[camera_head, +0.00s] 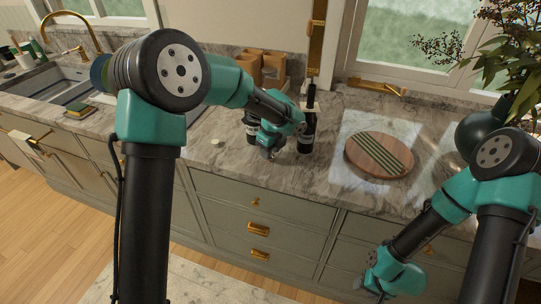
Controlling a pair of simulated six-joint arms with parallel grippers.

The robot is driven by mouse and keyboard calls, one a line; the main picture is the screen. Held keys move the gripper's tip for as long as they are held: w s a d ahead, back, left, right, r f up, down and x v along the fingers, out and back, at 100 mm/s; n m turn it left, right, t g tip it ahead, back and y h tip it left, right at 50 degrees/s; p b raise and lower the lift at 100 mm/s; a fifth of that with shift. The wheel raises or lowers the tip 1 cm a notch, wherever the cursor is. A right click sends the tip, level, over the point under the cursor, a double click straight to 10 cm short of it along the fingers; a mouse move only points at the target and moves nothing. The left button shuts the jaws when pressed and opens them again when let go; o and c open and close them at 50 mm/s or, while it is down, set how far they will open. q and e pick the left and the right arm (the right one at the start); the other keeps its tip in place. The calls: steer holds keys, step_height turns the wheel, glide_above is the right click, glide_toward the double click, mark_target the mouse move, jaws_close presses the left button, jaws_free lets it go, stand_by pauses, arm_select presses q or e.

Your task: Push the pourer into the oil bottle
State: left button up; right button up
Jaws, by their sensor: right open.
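A dark, slim bottle (307,132) with a narrow neck stands upright on the marble counter, taken to be the oil bottle. I cannot make out whether a pourer sits in its top. My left gripper (269,154) points down just left of the bottle, low over the counter; its fingers are too small to tell open or shut. A dark container (251,128) stands left of it, partly hidden by my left arm. A small pale piece (215,142) lies on the counter farther left; I cannot tell what it is. My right gripper (379,293) is open and empty, low before the drawers.
A round wooden board (365,160) with a striped cloth (378,153) lies right of the bottle. Rattan-coloured holders (262,68) stand behind. A dark vase (478,130) with leafy branches is at right, a sink (55,83) at left. The front counter edge is clear.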

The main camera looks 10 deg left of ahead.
arm_select(q)
jaws_close()
steer(key=shift+r, duration=0.1)
stand_by(0.3)
steer(key=shift+r, duration=1.3)
steer(key=s+d+r, duration=0.1)
steer(key=s+d, duration=0.1)
steer(key=s, duration=0.5)
steer(key=s+d+r, duration=0.1)
steer(key=s, duration=0.7)
steer(key=shift+s+d, duration=0.3)
steer(key=shift+d, duration=0.05)
steer(key=shift+r, duration=0.1)
arm_select(e)
steer(key=o, duration=1.1)
